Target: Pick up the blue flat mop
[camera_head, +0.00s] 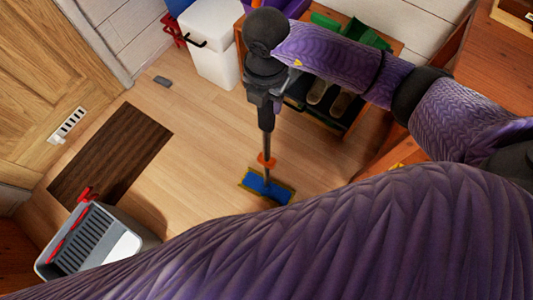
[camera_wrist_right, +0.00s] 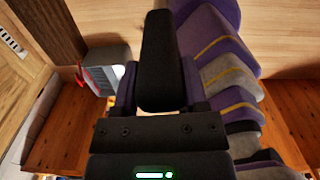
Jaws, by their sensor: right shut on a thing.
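The blue flat mop (camera_head: 266,187) shows in the head view, its flat blue head with a yellowish edge low over or on the wood floor. Its thin handle rises, with an orange-red part just above the head. My right gripper (camera_head: 268,105) is shut on the upper part of the mop's handle, which stands roughly upright. The handle's top is hidden by the gripper and wrist. I cannot tell whether the mop head touches the floor. In the right wrist view, dark gripper parts fill the middle and the mop cannot be made out. My left gripper is not in view.
A grey mop bucket (camera_head: 95,243) with red parts stands at lower left, near a dark mat (camera_head: 110,160). A white bin (camera_head: 211,45) and a wooden shelf with shoes stand behind. A wooden door (camera_head: 45,85) is at left. Floor around the mop head is clear.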

